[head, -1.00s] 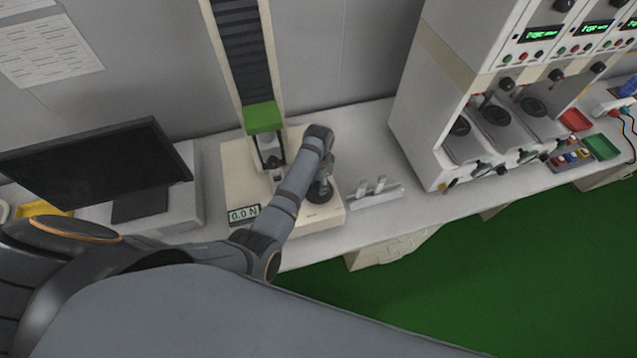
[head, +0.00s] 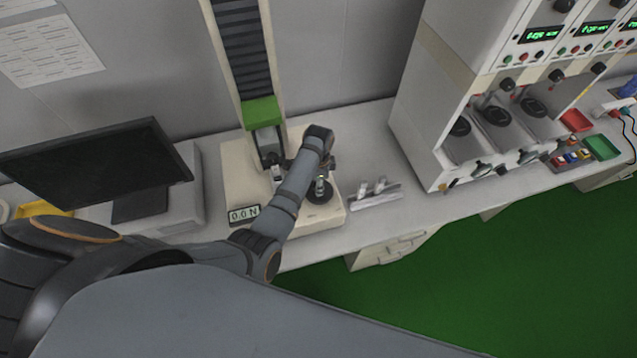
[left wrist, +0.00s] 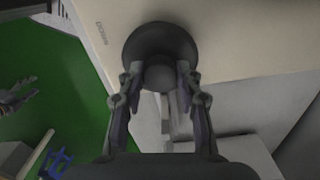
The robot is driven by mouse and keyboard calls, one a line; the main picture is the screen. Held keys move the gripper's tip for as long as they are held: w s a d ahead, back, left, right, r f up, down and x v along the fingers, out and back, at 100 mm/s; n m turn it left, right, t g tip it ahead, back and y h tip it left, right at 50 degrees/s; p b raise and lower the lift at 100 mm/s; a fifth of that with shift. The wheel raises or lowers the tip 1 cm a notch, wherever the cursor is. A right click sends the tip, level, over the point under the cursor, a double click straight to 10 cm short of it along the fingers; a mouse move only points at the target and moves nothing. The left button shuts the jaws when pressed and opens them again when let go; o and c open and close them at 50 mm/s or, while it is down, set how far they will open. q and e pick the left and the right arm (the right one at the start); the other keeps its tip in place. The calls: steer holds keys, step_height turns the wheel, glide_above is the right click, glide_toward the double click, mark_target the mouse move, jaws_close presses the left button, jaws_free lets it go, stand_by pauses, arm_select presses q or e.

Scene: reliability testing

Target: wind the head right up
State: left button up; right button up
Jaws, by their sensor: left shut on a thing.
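The green-fronted head (head: 262,112) sits low on the dark column (head: 243,45) of the cream test stand, above its base (head: 240,165). A dark round handwheel (head: 318,197) lies on the base's right side; it also shows as a dark disc in the left wrist view (left wrist: 160,40). A round knob (left wrist: 160,76) stands up from it. My left gripper (left wrist: 158,72) has a finger on each side of the knob and is shut on it. In the head view my arm partly hides the wheel and the fingers.
The stand's display (head: 244,214) reads 0.0 N. A monitor (head: 95,175) stands on the left. A small rack with light metal pieces (head: 375,200) lies just right of the base. A large white instrument cabinet (head: 430,110) stands farther right.

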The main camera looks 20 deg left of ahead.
arm_select(q)
steer(key=shift+w+r, duration=0.15)
steer(key=shift+w, duration=0.05)
steer(key=o, duration=0.9)
steer(key=shift+o, duration=1.3)
steer(key=shift+s, duration=0.1)
step_height(320, 180, up, 7)
steer(key=shift+r, duration=0.2)
